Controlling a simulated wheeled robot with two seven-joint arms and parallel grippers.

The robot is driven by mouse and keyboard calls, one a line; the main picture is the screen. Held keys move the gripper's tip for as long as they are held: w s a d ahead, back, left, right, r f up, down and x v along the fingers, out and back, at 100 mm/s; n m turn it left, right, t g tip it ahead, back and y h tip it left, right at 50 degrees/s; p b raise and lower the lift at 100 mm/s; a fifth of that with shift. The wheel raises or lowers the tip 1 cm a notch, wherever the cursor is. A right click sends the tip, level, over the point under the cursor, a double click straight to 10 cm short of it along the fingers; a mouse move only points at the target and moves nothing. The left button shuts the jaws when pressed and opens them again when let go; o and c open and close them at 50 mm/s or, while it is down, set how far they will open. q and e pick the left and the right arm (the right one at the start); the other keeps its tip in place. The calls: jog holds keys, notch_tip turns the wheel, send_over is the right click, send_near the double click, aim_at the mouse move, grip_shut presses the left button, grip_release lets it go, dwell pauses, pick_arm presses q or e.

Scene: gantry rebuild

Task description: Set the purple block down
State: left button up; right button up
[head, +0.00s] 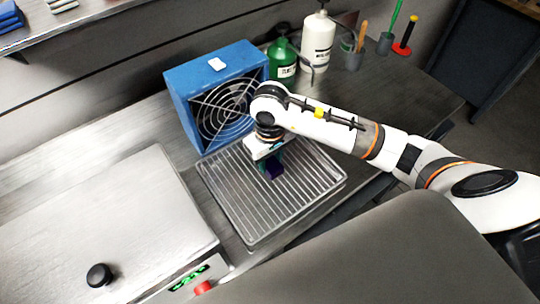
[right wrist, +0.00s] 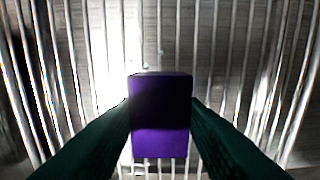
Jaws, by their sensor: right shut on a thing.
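The purple block (right wrist: 160,143) is between the two dark green fingers of my right gripper (right wrist: 161,112) in the right wrist view. The fingers touch it on both sides. In the head view the block (head: 273,169) shows small and dark under my right gripper (head: 271,163), over the metal wire rack (head: 238,213). The rack bars also fill the background of the right wrist view. I cannot tell whether the block touches the bars. My left gripper is in neither view.
A blue fan box (head: 182,112) stands just behind the rack. A metal box with a black knob (head: 99,275) is at left. A green bottle (head: 283,62), a white bottle (head: 318,40) and tool cups stand at the back. Much of the rack is bare.

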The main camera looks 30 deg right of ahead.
aim_at(270, 162)
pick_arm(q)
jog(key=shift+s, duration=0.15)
pick_arm(e)
jog(key=shift+f+b, duration=0.2)
jog(key=shift+b, duration=0.15)
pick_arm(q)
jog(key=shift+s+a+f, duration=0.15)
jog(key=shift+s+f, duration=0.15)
pick_arm(e)
jog(key=o, duration=1.1)
jog(key=shift+r, duration=0.1)
jog(key=shift+r+p, duration=0.15)
jog(key=shift+p, duration=0.2)
jog(key=shift+w+r, duration=0.1)
jog(key=shift+r, duration=0.15)
pick_arm(q)
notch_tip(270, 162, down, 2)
jog(key=b, duration=0.2)
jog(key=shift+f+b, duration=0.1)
jog(key=shift+b, duration=0.25)
pick_arm(e)
notch_tip(270, 162, up, 12)
jog(key=shift+f, duration=0.25)
jog(key=shift+f, duration=0.1)
